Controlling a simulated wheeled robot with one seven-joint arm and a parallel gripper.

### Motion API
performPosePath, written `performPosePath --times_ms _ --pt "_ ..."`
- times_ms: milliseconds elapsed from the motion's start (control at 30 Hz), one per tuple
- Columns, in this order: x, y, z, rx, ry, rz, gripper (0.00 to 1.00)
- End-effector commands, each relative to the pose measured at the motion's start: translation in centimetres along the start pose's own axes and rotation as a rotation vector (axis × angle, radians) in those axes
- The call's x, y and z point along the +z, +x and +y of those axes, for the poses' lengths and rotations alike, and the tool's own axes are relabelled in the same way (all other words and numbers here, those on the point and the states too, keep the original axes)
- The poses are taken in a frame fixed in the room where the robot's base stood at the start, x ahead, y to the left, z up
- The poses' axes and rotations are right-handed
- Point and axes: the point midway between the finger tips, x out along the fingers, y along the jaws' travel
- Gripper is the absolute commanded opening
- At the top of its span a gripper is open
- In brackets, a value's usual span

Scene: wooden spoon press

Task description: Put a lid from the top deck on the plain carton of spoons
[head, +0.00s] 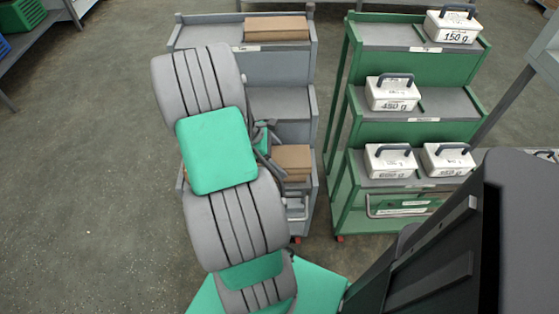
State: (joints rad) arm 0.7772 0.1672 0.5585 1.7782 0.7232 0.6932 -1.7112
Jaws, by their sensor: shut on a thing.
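A stack of flat brown cardboard pieces (276,28) lies on the top deck of the grey cart (200,37), right of the middle; they look like lids. Brown cardboard (293,158) also shows on the cart's lower deck, partly behind my arm. I cannot tell whether that is a carton or lids, and I see no spoons. My gripper (270,150) is mostly hidden behind my arm, in front of the grey cart's middle and lower decks near the lower cardboard. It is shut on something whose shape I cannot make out.
A green cart (410,131) stands to the right, with white handled weights on its decks, one marked 150 g (453,27). The grey middle deck (282,102) looks bare at its right. A dark shelf (30,42) is at far left. Open floor lies at left.

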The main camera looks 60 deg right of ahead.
Motion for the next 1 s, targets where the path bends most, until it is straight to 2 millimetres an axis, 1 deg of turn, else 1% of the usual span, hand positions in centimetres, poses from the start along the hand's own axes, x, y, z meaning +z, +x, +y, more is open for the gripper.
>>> performPosePath --times_ms 233,567,600,800,1000 --pt "-0.06 0.04 0.06 0.002 0.002 0.0 0.36" --pt "-0.56 0.88 0.03 0.001 0.003 0.0 0.36" --pt "-0.55 0.84 0.06 0.002 0.003 0.0 0.85" --pt "-0.55 0.83 0.05 0.002 0.002 0.0 1.0" --pt "-0.54 0.82 0.05 0.002 0.002 0.0 1.0"
